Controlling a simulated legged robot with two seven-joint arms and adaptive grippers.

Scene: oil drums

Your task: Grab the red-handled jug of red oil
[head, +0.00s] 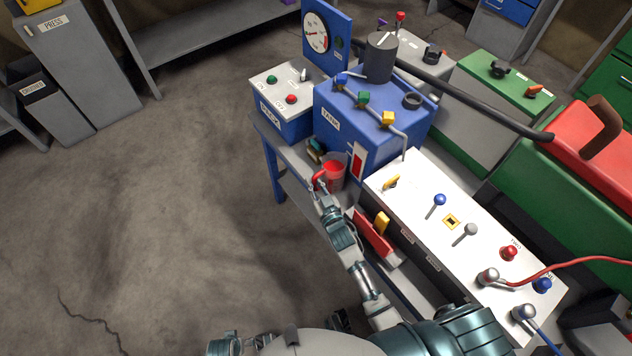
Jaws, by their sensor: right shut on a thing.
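The jug of red oil (335,173) stands on the grey shelf in front of the blue tank, below its outlet pipe. Its body looks clear, with red oil inside, and its red handle (319,177) faces left toward my arm. My right gripper (321,187) is at the handle and shut on it. The fingers partly cover the handle, so their exact hold is hard to see.
The blue tank (345,130) stands right behind the jug. A pump box (285,95) is behind left. Open floor (170,220) is at left.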

